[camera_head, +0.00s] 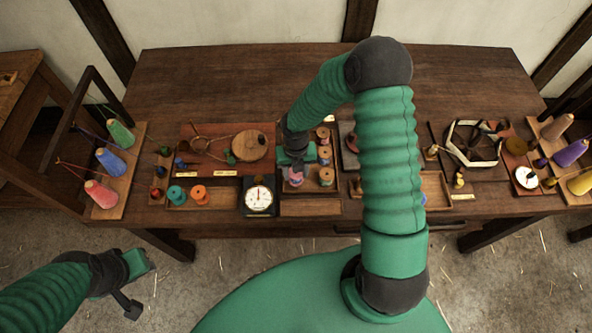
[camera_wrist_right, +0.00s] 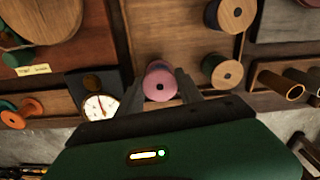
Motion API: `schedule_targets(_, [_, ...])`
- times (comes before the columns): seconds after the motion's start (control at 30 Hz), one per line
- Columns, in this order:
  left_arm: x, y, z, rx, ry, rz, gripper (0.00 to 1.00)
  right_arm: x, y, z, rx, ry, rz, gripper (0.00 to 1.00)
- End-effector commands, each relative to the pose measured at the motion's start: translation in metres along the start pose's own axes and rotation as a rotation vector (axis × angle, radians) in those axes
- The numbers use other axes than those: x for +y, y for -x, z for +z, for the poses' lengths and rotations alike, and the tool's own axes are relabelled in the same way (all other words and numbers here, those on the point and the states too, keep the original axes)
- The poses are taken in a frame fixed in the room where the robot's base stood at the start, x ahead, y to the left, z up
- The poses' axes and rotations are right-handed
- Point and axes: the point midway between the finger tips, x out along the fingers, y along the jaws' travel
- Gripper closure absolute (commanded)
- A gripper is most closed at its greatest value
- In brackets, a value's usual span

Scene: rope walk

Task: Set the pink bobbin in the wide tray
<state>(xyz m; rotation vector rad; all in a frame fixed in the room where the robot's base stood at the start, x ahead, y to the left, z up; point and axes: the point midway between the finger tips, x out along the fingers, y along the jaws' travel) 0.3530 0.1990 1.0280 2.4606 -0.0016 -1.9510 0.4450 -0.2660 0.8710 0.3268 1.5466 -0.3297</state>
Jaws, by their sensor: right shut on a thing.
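The pink bobbin (camera_wrist_right: 160,82) is between the two fingers of my right gripper (camera_wrist_right: 168,88), which is shut on it. In the head view the bobbin (camera_head: 295,181) shows just below my right gripper (camera_head: 296,170), over the front left part of a wooden tray with several bobbins (camera_wrist_right: 165,28). Whether it touches the tray floor I cannot tell. A shallow tray (camera_head: 310,207) lies in front of it, and another tray (camera_head: 222,194) at left holds teal and orange bobbins. Which one is the wide tray is not clear. My left gripper (camera_head: 138,283) hangs off the table, its jaws unclear.
A dial scale (camera_head: 259,196) stands just left of the bobbin. Wooden-cored bobbins (camera_head: 326,176) stand close on its right. A red board (camera_head: 205,135) with a wooden disc lies behind left. My right arm hides part of the table. The back of the table (camera_head: 240,80) is clear.

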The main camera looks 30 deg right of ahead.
Motion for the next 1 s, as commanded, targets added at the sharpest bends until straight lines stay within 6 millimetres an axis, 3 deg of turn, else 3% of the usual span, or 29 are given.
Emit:
schedule_targets(0.2, [0.0000,-0.0042,0.0010,0.000,0.000,0.000,0.68,-0.0009,-0.0096,0.0008,-0.001,-0.001,0.000,0.80])
schedule_targets(0.9, [0.0000,0.0012,-0.0003,0.000,0.000,0.000,0.68,-0.0029,-0.0123,0.0011,0.000,0.000,0.000,0.80])
schedule_targets(0.93, [0.0000,0.0012,-0.0003,0.000,0.000,0.000,0.68,-0.0029,-0.0123,0.0011,0.000,0.000,0.000,0.55])
schedule_targets(1.0, [0.0000,0.0011,-0.0002,0.000,0.000,0.000,0.68,-0.0029,-0.0123,0.0011,0.000,0.000,0.000,0.46])
